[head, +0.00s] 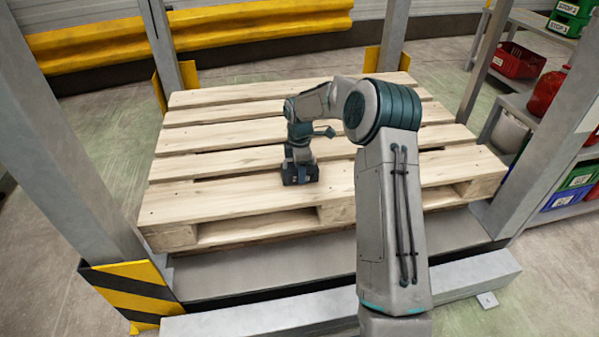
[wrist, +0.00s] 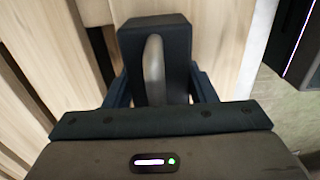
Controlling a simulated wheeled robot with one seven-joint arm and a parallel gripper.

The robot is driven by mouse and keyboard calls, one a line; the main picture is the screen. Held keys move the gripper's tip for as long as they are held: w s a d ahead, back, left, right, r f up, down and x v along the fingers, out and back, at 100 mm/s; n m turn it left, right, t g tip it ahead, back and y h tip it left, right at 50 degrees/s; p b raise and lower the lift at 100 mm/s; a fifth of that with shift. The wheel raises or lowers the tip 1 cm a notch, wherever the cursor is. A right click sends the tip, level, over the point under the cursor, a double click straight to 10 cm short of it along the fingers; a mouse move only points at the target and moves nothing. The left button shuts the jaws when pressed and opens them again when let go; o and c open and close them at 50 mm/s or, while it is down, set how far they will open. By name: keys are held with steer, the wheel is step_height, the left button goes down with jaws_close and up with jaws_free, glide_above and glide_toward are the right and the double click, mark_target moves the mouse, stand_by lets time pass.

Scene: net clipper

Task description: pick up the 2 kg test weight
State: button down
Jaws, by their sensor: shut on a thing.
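The 2 kg test weight shows in the wrist view as a dark block (wrist: 178,45) with a rounded grey metal part along its middle. My gripper (wrist: 155,88) is shut on it, with a dark finger on each side. In the head view my gripper (head: 300,168) points down at the front middle of the wooden pallet (head: 225,199). The dark shape at its end is too small there to tell weight from fingers. I cannot tell whether the weight touches the boards.
Grey rack posts (head: 60,130) stand left and right of the pallet. A yellow-black guard (head: 130,290) is at the front left. Shelves with red, green and blue bins (head: 517,62) stand at the right. The pallet's boards are otherwise clear.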

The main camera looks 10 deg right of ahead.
steer(key=shift+w+r, duration=0.1)
steer(key=shift+r, duration=0.2)
